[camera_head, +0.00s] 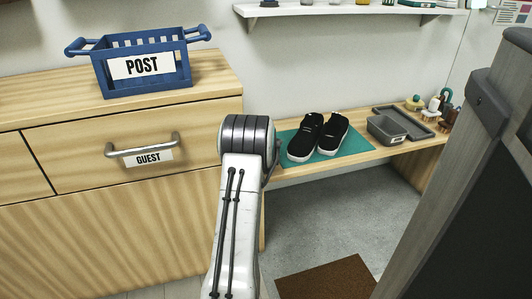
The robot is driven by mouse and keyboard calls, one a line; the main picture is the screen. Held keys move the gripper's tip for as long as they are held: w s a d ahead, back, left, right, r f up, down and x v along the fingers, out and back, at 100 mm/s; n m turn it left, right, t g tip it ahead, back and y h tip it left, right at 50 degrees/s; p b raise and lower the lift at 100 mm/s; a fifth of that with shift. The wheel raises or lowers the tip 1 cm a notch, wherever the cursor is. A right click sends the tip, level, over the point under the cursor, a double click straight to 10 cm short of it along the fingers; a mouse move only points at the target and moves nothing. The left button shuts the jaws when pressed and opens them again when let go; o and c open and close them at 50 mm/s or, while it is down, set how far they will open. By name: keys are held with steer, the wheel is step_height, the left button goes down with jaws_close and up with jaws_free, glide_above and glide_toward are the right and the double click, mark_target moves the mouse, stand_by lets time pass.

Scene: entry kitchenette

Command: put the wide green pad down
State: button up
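The wide green pad (353,146) lies flat on the low wooden bench along the wall, right of my arm. A pair of black shoes with white soles (318,136) stands on it. The pad's left end runs close behind my arm's dark round joint in the picture. My arm rises from the bottom middle and ends in view at that joint. My gripper's fingers do not show, so I cannot see whether they touch the pad.
The bench (375,157) also bears a grey tray (428,134), a small grey bin (386,129) and small items at its right end. A wooden cabinet (110,205) with a blue POST basket (178,77) stands left. A grey upright panel (455,190) blocks the right. A brown mat (328,280) lies below.

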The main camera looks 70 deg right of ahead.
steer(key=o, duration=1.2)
